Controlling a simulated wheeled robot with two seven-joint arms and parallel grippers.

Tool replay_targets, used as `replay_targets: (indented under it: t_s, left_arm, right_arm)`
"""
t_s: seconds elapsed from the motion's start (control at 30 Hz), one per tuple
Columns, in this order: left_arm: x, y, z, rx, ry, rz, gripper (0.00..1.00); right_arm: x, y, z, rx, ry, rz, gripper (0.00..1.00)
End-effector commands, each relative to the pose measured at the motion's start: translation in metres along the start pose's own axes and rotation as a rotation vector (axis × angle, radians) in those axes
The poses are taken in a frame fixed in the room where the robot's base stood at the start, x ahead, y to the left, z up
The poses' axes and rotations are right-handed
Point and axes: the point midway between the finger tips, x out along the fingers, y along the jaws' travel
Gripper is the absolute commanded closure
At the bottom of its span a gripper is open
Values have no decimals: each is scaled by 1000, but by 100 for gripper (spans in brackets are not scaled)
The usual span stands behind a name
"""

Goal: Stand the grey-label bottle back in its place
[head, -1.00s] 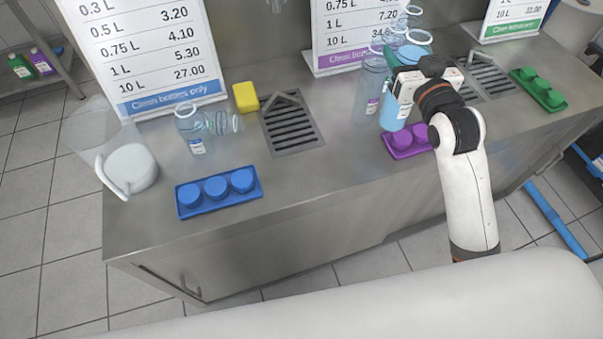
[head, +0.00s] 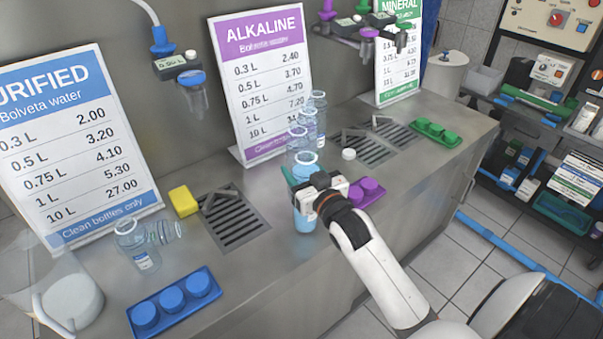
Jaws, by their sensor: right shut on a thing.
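My right gripper (head: 316,187) is shut on a clear bottle with pale blue contents (head: 305,221), near the counter's middle. The bottle is roughly upright; I cannot tell whether its base touches the counter, and its label is mostly hidden. Several clear bottles stand just behind it, one of them (head: 299,143) partly covered by it. At the left, an upright bottle with a small blue-and-white label (head: 138,248) stands beside a clear bottle lying on its side (head: 166,231). I cannot make out a grey label. My left gripper is not in view.
The steel counter (head: 265,277) holds a blue cap tray (head: 172,310), a purple cap tray (head: 368,191), a green cap tray (head: 437,133), a yellow sponge (head: 183,201) and a drain grate (head: 233,220). Price boards stand behind. A loose white cap (head: 348,154) lies near the right grate (head: 368,149).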

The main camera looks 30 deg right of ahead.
Motion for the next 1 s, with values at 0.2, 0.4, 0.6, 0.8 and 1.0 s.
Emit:
replay_targets:
  t_s: [0.2, 0.4, 0.6, 0.8, 1.0]
  left_arm:
    - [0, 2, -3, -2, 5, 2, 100]
    - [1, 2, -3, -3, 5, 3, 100]
    - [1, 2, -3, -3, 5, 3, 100]
    - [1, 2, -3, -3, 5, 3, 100]
    - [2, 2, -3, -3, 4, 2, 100]
  right_arm:
    - [0, 0, -3, -1, -6, 1, 100]
    - [0, 0, -6, 0, -6, 1, 100]
    - [0, 0, -8, 0, -1, 0, 23]
    - [0, 0, -7, 0, -1, 0, 23]
    - [-11, 0, -6, 0, 1, 0, 23]
